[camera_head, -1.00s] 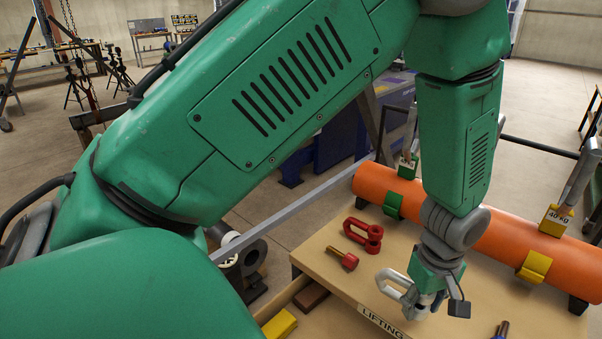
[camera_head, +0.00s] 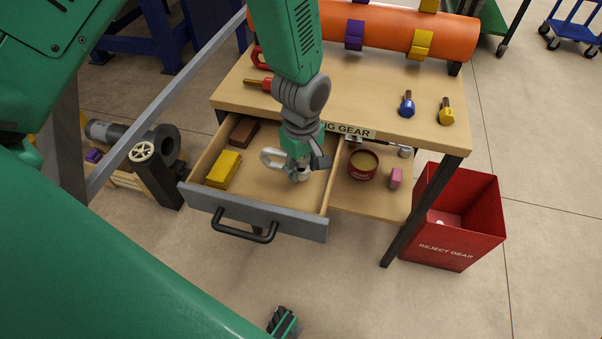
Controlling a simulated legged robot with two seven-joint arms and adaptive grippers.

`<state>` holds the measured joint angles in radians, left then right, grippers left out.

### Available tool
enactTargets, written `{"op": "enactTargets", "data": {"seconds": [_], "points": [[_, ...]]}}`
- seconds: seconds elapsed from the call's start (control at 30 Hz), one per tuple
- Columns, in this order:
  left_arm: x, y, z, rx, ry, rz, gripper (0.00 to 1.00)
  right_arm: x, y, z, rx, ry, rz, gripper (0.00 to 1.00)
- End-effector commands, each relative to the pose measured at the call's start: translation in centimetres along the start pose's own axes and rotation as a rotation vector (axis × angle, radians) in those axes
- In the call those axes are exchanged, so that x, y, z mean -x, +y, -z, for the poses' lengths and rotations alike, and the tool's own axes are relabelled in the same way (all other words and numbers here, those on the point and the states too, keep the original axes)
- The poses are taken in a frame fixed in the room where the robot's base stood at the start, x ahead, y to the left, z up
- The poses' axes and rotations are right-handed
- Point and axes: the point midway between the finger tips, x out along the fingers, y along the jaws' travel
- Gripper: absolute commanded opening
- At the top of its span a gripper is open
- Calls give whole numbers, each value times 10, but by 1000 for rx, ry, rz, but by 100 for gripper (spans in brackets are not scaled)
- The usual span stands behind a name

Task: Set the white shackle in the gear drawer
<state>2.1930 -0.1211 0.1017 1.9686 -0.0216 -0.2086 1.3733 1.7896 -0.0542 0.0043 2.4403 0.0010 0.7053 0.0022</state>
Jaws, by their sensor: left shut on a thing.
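The white shackle (camera_head: 270,158) is held by my left gripper (camera_head: 299,172), which is shut on it. Its pale loop sticks out to the left of the fingers. The gear drawer (camera_head: 262,216) is pulled open under the table, with a grey front and a black handle. The gripper and shackle are over the drawer's open interior, right of its middle. I cannot tell whether the shackle touches the drawer floor.
In the drawer, a yellow block (camera_head: 223,169) and a brown block (camera_head: 243,131) lie at left. The table top (camera_head: 360,90) holds an orange pipe (camera_head: 385,33) and several lifting parts. A red bin (camera_head: 455,220) stands at right. A shelf beside the drawer holds a round tin (camera_head: 363,165).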

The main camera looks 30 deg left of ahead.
Motion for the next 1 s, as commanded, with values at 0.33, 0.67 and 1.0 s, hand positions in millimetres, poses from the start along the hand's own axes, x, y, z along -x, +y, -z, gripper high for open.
{"op": "enactTargets", "data": {"seconds": [0.33,0.67,1.0], "points": [[-31,0,0,1,0,1,0,-7,0,-1,1,-1,1,52],[-34,0,0,2,0,2,55,-8,0,-1,0,-1,0,52],[-30,0,1,1,-1,1,55,-6,0,-1,0,-1,0,52]]}}
